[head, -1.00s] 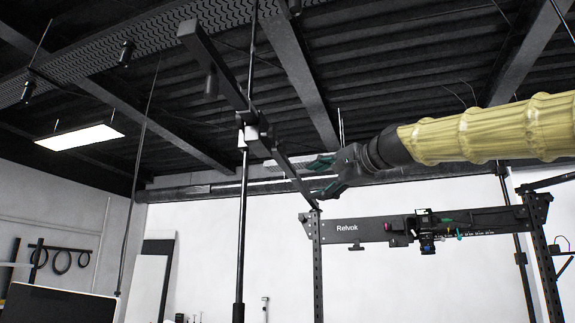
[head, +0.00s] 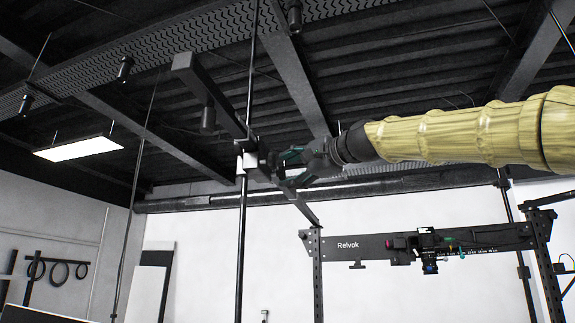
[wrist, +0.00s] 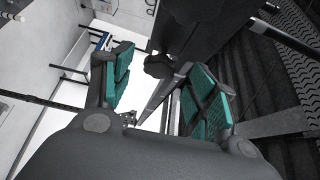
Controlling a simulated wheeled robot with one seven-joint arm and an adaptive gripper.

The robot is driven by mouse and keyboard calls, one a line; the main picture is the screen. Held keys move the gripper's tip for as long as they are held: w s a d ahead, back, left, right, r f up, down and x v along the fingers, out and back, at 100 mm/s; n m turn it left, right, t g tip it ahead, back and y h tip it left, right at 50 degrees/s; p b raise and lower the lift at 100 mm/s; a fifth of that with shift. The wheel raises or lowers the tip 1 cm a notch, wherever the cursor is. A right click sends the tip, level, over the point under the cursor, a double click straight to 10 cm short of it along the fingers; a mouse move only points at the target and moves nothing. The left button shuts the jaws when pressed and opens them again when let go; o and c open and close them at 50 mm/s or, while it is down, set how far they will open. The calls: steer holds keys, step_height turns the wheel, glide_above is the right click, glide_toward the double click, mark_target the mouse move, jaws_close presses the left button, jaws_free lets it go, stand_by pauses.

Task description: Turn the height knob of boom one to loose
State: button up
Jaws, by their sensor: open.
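The boom (head: 207,90) is a dark bar that crosses a thin upright pole (head: 243,230) at a clamp (head: 246,160). My gripper (head: 282,168) is right beside the clamp, on its right side. In the wrist view, a dark lobed knob (wrist: 158,66) lies between and beyond the teal-padded fingers of my open gripper (wrist: 163,88). The pole (wrist: 160,95) runs below the knob, and a dark block of the boom (wrist: 196,25) is above it. I see no contact between fingers and knob. In the head view, the knob cannot be told from the gripper.
A frame beam marked Relvok (head: 375,246) carries a camera-like device (head: 430,246) at the lower right. A lit ceiling panel (head: 78,149) hangs at the left. Dark ceiling beams (head: 300,80) are overhead. The space left of the pole looks free.

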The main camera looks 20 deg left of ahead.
steer(key=shift+x, duration=0.9)
steer(key=c, duration=1)
